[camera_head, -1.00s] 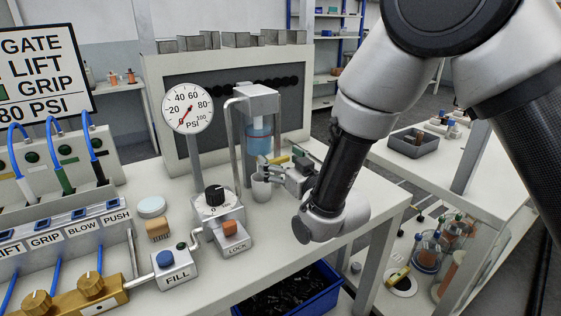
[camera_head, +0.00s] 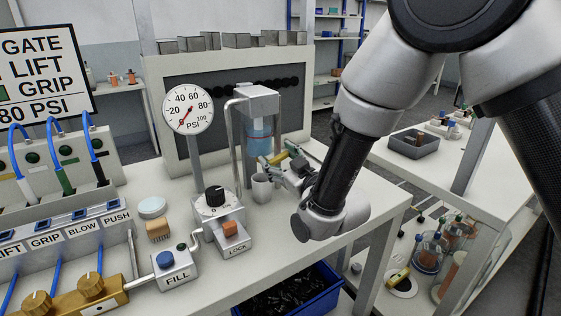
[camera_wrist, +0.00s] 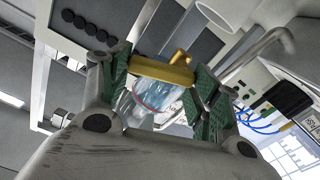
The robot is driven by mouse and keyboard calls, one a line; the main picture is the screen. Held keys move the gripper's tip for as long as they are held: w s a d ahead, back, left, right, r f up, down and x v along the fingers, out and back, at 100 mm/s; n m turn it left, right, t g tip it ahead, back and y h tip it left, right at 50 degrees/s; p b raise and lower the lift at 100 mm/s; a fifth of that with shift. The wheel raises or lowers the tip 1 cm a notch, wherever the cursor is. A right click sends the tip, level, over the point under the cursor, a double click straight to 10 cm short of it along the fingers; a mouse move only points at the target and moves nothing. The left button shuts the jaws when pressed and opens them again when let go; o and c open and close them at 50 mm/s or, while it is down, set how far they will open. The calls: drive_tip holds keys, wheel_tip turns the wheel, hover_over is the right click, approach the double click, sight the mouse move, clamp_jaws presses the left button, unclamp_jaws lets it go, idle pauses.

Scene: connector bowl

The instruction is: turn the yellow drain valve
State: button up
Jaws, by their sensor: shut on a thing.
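The yellow drain valve (camera_head: 277,159) sits low on the clear filter bowl with blue liquid (camera_head: 259,139), under a grey metal head. In the wrist view the yellow valve handle (camera_wrist: 160,71) lies across between my two green-padded fingers. My gripper (camera_head: 291,163) is shut on this handle and comes in from the right; its fingertips also show in the wrist view (camera_wrist: 162,78). The bowl (camera_wrist: 158,103) appears behind the handle there. The handle looks tilted in the head view.
A small grey cup (camera_head: 262,189) stands just below the valve. A lock block with a black knob (camera_head: 214,196) is in front to the left, and a pressure gauge (camera_head: 188,108) stands behind it. A blue bin (camera_head: 290,293) is below the table edge.

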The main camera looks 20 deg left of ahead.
drive_tip(key=n, duration=0.3)
drive_tip(key=r+n, duration=0.1)
drive_tip(key=n, duration=0.1)
drive_tip(key=shift+s+a+n, duration=0.3)
drive_tip(key=shift+s+a, duration=0.05)
drive_tip(key=shift+s, duration=0.05)
drive_tip(key=n, duration=0.4)
drive_tip(key=s+a+n, duration=0.1)
drive_tip(key=shift+r+n, duration=0.15)
drive_tip(key=shift+n, duration=0.25)
drive_tip(key=o, duration=1)
drive_tip(key=shift+s+d, duration=0.1)
drive_tip(key=v, duration=1.1)
drive_tip(key=shift+s+d, duration=0.3)
